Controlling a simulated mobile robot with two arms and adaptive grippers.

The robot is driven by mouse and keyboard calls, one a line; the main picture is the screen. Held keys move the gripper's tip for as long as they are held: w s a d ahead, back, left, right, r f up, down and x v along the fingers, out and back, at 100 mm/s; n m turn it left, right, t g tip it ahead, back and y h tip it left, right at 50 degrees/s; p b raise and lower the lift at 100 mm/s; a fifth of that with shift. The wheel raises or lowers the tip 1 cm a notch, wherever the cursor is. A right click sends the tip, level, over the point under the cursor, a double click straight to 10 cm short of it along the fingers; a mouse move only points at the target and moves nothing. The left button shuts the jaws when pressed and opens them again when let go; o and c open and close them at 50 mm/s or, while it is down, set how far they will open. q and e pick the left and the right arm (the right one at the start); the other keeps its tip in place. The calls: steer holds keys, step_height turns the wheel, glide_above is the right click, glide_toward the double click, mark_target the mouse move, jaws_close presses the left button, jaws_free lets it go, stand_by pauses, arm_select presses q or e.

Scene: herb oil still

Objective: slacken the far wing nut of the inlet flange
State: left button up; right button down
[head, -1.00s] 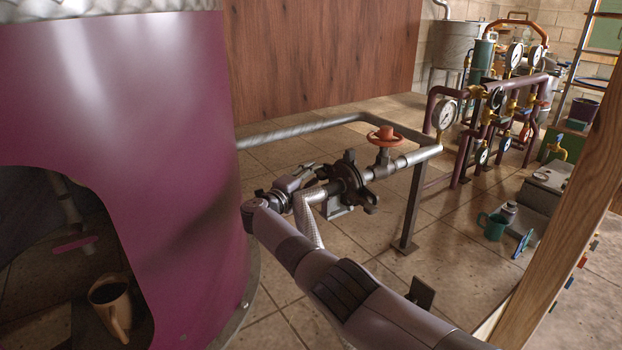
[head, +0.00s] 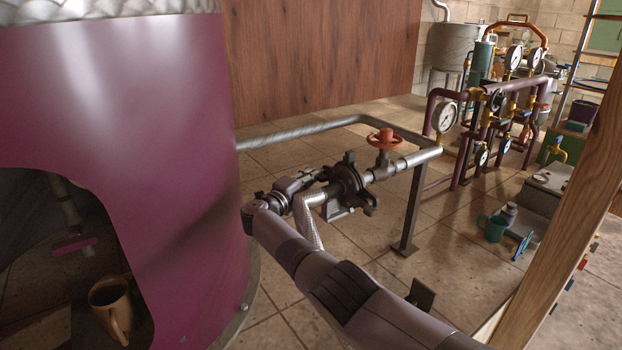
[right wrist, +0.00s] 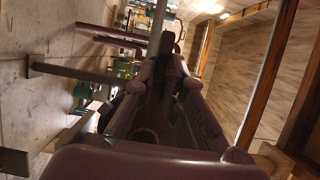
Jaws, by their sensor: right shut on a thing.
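The inlet flange (head: 349,182) is a dark disc on the grey pipe, between the purple still and the red handwheel. One dark wing nut (head: 349,157) stands at its top and another (head: 371,207) at its lower right. My right gripper (head: 326,173) reaches in from the left of the flange. Its jaws are shut on a small dark part at the flange's far-left side, mostly hidden by the fingers; it appears to be the far wing nut. In the right wrist view the gripper's fingers (right wrist: 167,52) converge at the dark part. My left gripper is not in view.
The purple still (head: 150,120) fills the left. The red handwheel (head: 385,139) and pipe frame (head: 411,210) stand just right of the flange. A braided pipe (head: 307,222) drops below it.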

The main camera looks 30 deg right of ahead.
steer(key=shift+f+n, duration=0.1)
steer(key=shift+n, duration=0.3)
steer(key=shift+n+g+y+p, duration=0.15)
steer(key=shift+n+g+y, duration=0.35)
steer(key=shift+n, duration=0.75)
steer(key=shift+n+g+y+p, duration=0.15)
steer(key=shift+n+g+y, duration=0.3)
steer(key=shift+n, duration=0.8)
steer(key=shift+r, duration=0.2)
steer(key=c, duration=1.7)
jaws_free()
steer(key=shift+r, duration=0.1)
steer(key=shift+o, duration=0.2)
